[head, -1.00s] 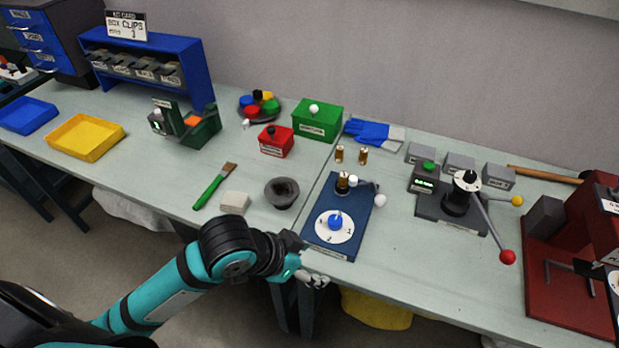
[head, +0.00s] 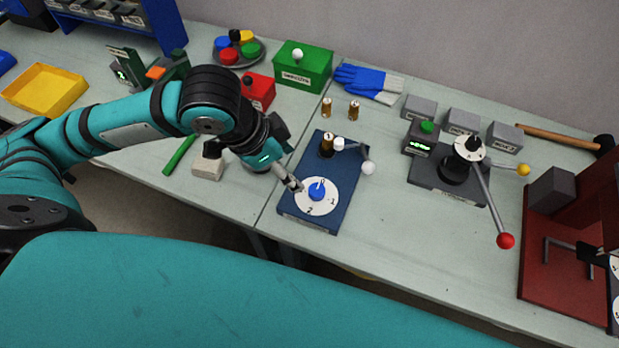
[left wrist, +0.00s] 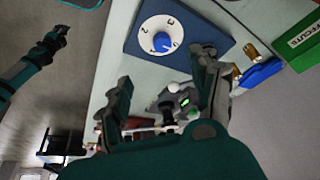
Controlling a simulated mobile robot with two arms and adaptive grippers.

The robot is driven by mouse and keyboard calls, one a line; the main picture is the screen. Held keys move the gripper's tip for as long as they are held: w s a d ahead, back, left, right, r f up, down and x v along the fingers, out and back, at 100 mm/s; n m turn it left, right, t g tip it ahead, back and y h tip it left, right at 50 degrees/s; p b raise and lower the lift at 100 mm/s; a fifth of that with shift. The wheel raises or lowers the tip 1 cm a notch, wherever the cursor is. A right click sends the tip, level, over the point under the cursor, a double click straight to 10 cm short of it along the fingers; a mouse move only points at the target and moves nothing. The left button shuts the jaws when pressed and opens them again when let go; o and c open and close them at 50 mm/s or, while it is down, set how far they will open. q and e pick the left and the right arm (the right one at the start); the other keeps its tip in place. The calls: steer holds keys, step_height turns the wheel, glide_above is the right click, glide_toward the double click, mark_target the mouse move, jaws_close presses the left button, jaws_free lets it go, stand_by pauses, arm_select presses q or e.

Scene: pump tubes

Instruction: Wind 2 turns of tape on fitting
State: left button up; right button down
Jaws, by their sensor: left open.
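A blue base plate (head: 338,183) carries a white numbered dial (head: 330,204) with a blue knob (head: 317,190) at its near end. A brass fitting (head: 327,143) stands upright towards its far end. A small white piece (head: 339,143), perhaps the tape, is beside the fitting, with a white-balled crank (head: 368,167) to the right. My left gripper (head: 295,185) is at the dial's left edge, close to the knob. In the left wrist view its fingers (left wrist: 165,78) are apart and empty, with the knob (left wrist: 163,45) beyond them. My right gripper (left wrist: 58,38) seems to show small there.
Two loose brass fittings (head: 353,109) stand behind the plate. A red box (head: 259,91) and green box (head: 304,67) stand behind my left arm. The front right table is clear.

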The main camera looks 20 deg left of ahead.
mark_target(317, 189)
arm_select(q)
steer(key=x, duration=1)
steer(key=shift+w+f, duration=0.3)
steer(key=x, duration=0.4)
steer(key=shift+r+p, duration=0.1)
steer(key=shift+p, duration=0.25)
steer(key=c, duration=1.1)
steer(key=o, duration=0.4)
jaws_close()
steer(key=shift+w+r+m+g+p, duration=0.1)
steer(key=shift+m+g+p, duration=0.2)
steer(key=shift+m+p, duration=0.6)
steer(key=shift+m, duration=0.2)
steer(key=shift+f+m+g+h, duration=0.2)
steer(key=shift+m+g+h, duration=0.15)
steer(key=shift+m, duration=0.25)
arm_select(e)
steer(key=shift+w+r, duration=0.15)
steer(key=shift+r, duration=0.45)
steer(key=shift+w+r, duration=0.15)
steer(key=shift+r, duration=0.4)
steer(key=shift+r, duration=0.15)
